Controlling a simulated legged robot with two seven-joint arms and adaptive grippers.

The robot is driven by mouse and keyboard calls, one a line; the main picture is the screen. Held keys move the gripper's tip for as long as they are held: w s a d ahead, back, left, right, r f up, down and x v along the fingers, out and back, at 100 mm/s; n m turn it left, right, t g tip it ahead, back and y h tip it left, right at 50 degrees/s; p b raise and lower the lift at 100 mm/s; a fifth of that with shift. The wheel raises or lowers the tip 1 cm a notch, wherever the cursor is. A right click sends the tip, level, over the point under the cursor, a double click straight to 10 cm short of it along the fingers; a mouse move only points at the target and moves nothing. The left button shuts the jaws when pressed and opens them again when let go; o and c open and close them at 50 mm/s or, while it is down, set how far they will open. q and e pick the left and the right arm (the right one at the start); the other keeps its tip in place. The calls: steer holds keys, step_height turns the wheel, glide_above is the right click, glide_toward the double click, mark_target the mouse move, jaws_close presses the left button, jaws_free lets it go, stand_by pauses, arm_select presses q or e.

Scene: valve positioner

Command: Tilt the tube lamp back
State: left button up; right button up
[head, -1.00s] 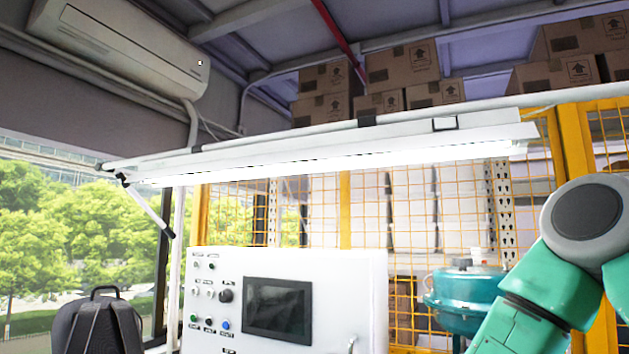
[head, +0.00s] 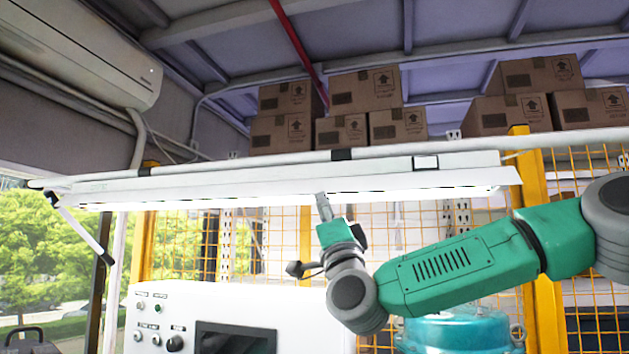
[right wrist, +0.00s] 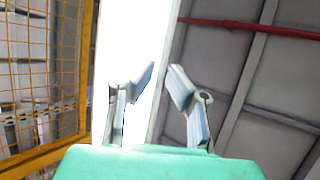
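The tube lamp (head: 250,185) is a long white fixture with a glowing lower edge, spanning the head view above the white cabinet. My right gripper (head: 323,205) points up at the lamp's lower edge near its middle, and one fingertip overlaps the edge in the picture. Contact cannot be told. In the right wrist view, the right gripper (right wrist: 163,88) has its two fingers apart with nothing between them. The bright lamp (right wrist: 134,40) runs lengthwise behind the left finger. My left gripper is not in view.
A white control cabinet (head: 150,315) with a screen stands below the lamp. A yellow mesh fence (head: 535,230) stands behind. Cardboard boxes (head: 365,90) sit high at the back. A teal machine (head: 460,330) is below my right arm.

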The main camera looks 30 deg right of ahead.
mark_target(317, 184)
steer(key=x, duration=0.1)
steer(key=p+x, duration=0.1)
steer(key=x, duration=0.2)
steer(key=shift+w+d+r, duration=0.1)
steer(key=shift+d+r, duration=0.15)
steer(key=shift+d, duration=0.15)
steer(key=shift+w+r+p, duration=0.2)
steer(key=shift+r+p, duration=0.05)
steer(key=shift+p, duration=0.15)
steer(key=shift+w+a+r, duration=0.15)
steer(key=shift+w, duration=0.15)
steer(key=shift+a, duration=0.1)
jaws_close()
